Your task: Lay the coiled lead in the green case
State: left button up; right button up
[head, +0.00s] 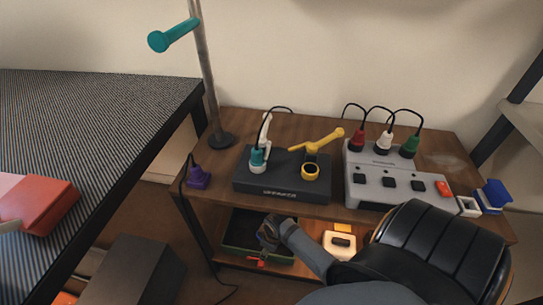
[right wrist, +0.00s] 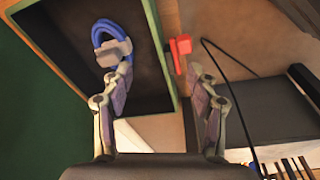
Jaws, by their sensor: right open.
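The green case (head: 231,249) stands open on the lower shelf in the head view. The right wrist view shows its green rim (right wrist: 160,40) and dark inside. The coiled lead, a blue loop with a grey band or plug (right wrist: 113,50), lies inside the case near its upper left in that view. It cannot be made out in the head view. My right gripper (head: 268,236) is over the case; in the right wrist view its fingers (right wrist: 158,78) are apart with nothing between them, and the lead is beyond the left finger's tip. My left gripper is not in view.
A red clip-like part (right wrist: 181,48) is at the case's outer edge. A white box (head: 340,245) stands right of the case. The tabletop above holds a black dock (head: 283,180), a grey power strip (head: 385,180) and a purple plug (head: 198,178). A black cable hangs nearby.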

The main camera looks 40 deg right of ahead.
jog(key=s+a+r+m+t, duration=0.2)
jog(key=s+a+r+m, duration=0.2)
jog(key=s+r, duration=0.3)
jog(key=shift+s+a+m+y, duration=0.3)
jog(key=shift+s, duration=0.1)
jog(key=shift+r, duration=0.1)
pick_arm(q)
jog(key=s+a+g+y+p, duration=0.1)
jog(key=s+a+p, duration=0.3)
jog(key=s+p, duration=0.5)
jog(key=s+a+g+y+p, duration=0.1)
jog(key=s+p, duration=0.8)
jog(key=p, duration=1.4)
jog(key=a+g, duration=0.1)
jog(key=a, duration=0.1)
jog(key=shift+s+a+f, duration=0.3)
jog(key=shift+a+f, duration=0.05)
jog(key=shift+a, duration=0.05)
pick_arm(e)
jog(key=s+d+g+h, duration=0.1)
jog(key=s+d, duration=0.3)
jog(key=s, duration=0.5)
jog(key=s+d+g+h, duration=0.1)
jog(key=s+d, duration=0.2)
jog(key=s, duration=0.6)
jog(key=shift+s+d+f+g, duration=0.25)
jog(key=shift+d+f+g, duration=0.15)
